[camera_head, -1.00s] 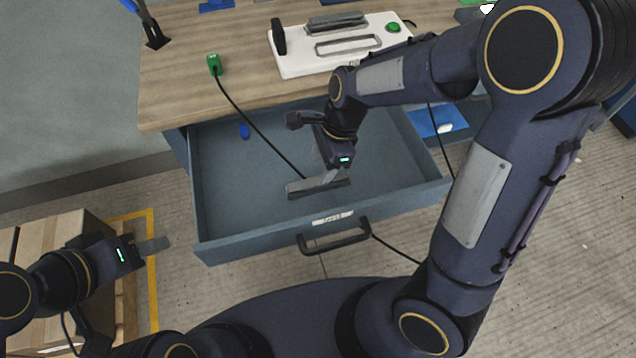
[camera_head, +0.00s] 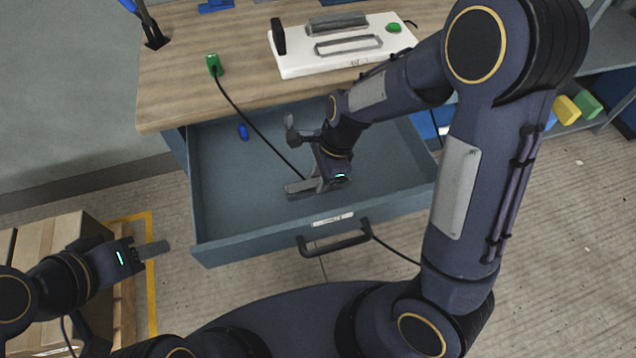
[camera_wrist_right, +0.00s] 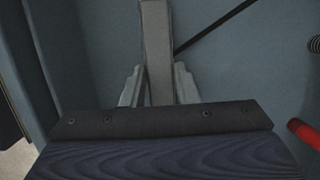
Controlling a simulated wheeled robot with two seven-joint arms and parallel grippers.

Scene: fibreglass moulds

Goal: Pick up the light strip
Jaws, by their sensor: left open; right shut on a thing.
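The light strip (camera_head: 297,188) is a grey bar inside the open blue drawer, near its front wall; a black cable meets it. My right gripper (camera_head: 318,183) reaches down into the drawer and is shut on the strip. In the right wrist view the strip (camera_wrist_right: 157,45) runs away from me between the two grey fingers of the right gripper (camera_wrist_right: 158,85). The strip's near part is hidden by the gripper. I cannot tell whether the strip touches the drawer floor. My left gripper (camera_head: 150,250) is open and empty, left of the drawer and above the floor.
The drawer (camera_head: 225,247) has a black front handle (camera_head: 335,243). A small blue thing (camera_head: 243,131) lies inside it. The cable rises to a green plug (camera_head: 213,64) on the wooden table (camera_head: 175,90). A white fixture (camera_head: 300,65) stands at the back.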

